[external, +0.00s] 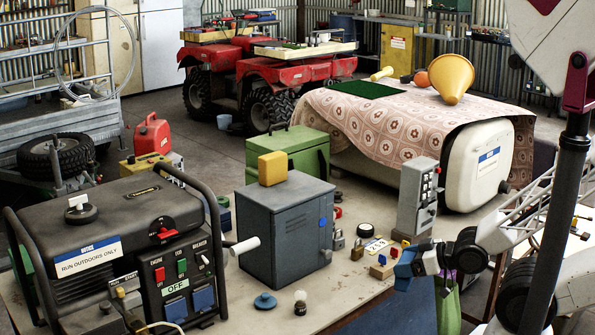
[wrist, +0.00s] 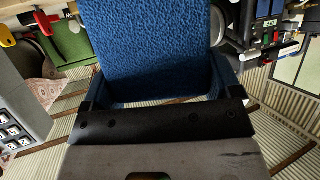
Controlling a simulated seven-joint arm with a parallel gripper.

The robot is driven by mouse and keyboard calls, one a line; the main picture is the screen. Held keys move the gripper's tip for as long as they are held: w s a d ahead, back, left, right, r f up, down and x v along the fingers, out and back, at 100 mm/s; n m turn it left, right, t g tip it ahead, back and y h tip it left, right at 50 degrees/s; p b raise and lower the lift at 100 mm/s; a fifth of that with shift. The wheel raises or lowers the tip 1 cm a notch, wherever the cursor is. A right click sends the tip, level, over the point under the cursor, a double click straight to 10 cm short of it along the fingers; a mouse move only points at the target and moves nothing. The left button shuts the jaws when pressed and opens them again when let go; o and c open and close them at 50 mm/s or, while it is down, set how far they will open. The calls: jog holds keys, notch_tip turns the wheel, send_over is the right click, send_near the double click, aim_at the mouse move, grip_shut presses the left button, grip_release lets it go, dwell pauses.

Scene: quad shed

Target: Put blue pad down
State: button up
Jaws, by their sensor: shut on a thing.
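The blue pad (wrist: 150,50) has a textured face and fills the upper middle of the wrist view. My gripper (wrist: 158,88) is shut on it, with a finger at its left and right edges. In the external view my gripper (external: 405,265) is at the right front of the bench, and the blue pad (external: 403,279) shows small at its end. It is near the small wooden block with coloured pieces (external: 382,268). I cannot tell whether the pad touches the bench.
A grey control box (external: 417,197) stands just behind my gripper. A dark grey cabinet (external: 285,225) with a yellow block (external: 272,168) on top stands to the left. A generator (external: 110,240) fills the front left. The bench (external: 345,285) has bare room before the small items.

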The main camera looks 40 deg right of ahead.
jog(key=shift+w+a, duration=0.2)
jog(key=shift+w, duration=0.4)
jog(key=w+a, duration=0.2)
jog(key=w, duration=0.4)
jog(key=w+a+f, duration=0.1)
jog(key=w+a, duration=0.1)
jog(key=w, duration=0.5)
jog(key=shift+a+f, duration=0.2)
jog(key=shift+a, duration=0.05)
dwell(0.6)
jog(key=shift+w, duration=0.1)
jog(key=shift+w+a+f, duration=0.1)
jog(key=shift+w+f, duration=0.1)
jog(key=shift+f, duration=0.7)
jog(key=shift+w+a+f, duration=0.1)
jog(key=shift+w+f, duration=0.05)
jog(key=shift+f, duration=0.75)
jog(key=shift+f, duration=0.2)
jog(key=o, duration=0.7)
jog(key=shift+r, duration=0.1)
